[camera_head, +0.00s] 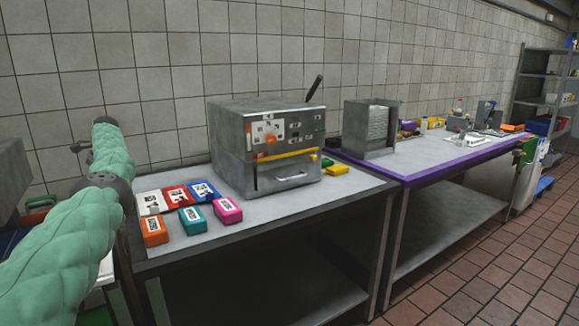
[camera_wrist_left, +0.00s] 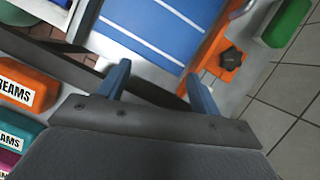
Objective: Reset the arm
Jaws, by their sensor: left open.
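My left arm (camera_head: 70,235), in a green padded cover, comes in from the left of the head view and reaches up beside the table's left end. Its gripper cannot be made out there. In the left wrist view, my left gripper (camera_wrist_left: 158,82) shows two blue fingers spread apart with nothing between them. Beyond the fingertips is a blue surface with white lines (camera_wrist_left: 155,30). My right gripper is in neither view.
A metal table (camera_head: 270,215) holds a boxy machine (camera_head: 235,140) and several packs, including an orange box (camera_head: 154,231), teal box (camera_head: 192,219) and pink box (camera_head: 228,210). A purple-edged table (camera_head: 420,160) stands right. An orange bracket (camera_wrist_left: 218,62) is near the fingers.

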